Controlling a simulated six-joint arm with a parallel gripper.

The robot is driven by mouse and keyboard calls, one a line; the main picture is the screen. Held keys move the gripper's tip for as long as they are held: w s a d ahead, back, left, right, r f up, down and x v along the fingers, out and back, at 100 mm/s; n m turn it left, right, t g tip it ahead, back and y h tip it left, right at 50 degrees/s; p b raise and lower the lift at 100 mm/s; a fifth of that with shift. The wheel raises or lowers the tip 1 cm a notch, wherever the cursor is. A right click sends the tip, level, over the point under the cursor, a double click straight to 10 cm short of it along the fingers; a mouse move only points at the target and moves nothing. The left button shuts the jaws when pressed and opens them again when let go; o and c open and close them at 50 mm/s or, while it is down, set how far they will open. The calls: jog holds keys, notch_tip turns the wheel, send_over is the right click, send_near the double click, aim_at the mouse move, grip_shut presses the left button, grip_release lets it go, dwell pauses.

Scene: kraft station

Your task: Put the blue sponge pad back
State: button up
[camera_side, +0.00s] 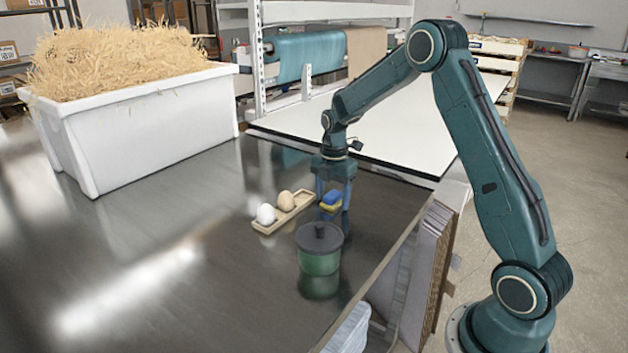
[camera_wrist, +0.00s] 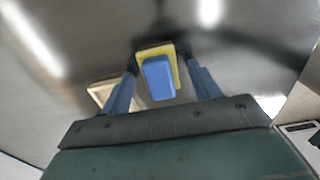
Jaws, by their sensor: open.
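The blue sponge pad (camera_side: 332,197) is a small blue block on a yellow base (camera_side: 329,208), near the table's right edge. In the wrist view the blue pad (camera_wrist: 158,80) lies over the yellow base (camera_wrist: 155,50), whose rim shows around its far end. My gripper (camera_side: 333,203) points straight down over them and is open. In the wrist view the fingers of my gripper (camera_wrist: 160,70) stand on either side of the pad, with a gap visible on the right. I cannot tell whether the left finger touches it.
A wooden tray (camera_side: 264,229) with a white egg (camera_side: 266,214) and a brown egg (camera_side: 286,201) lies just left of my gripper. A green lidded jar (camera_side: 320,259) stands in front. A white bin (camera_side: 150,133) of straw stands far left. The table's left middle is clear.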

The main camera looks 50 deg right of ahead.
aim_at(332, 196)
notch_tip(332, 196, up, 12)
dwell(0.6)
jog(key=shift+r, duration=0.1)
dwell(0.4)
jog(key=s+a+r+m+t, duration=0.3)
jog(key=s+a+r+m, duration=0.55)
jog(key=s+a, duration=0.3)
jog(key=s+a+m+t, duration=0.1)
jog(key=s+a+m, duration=0.2)
jog(key=s, duration=0.5)
jog(key=s+a+f+m+t, duration=0.1)
jog(key=s+a+m, duration=0.2)
jog(key=s+m, duration=0.3)
jog(key=shift+s+a+f+t, duration=0.2)
jog(key=shift+s+f+t, duration=0.1)
jog(key=shift+s, duration=0.65)
jog(key=shift+m, duration=0.25)
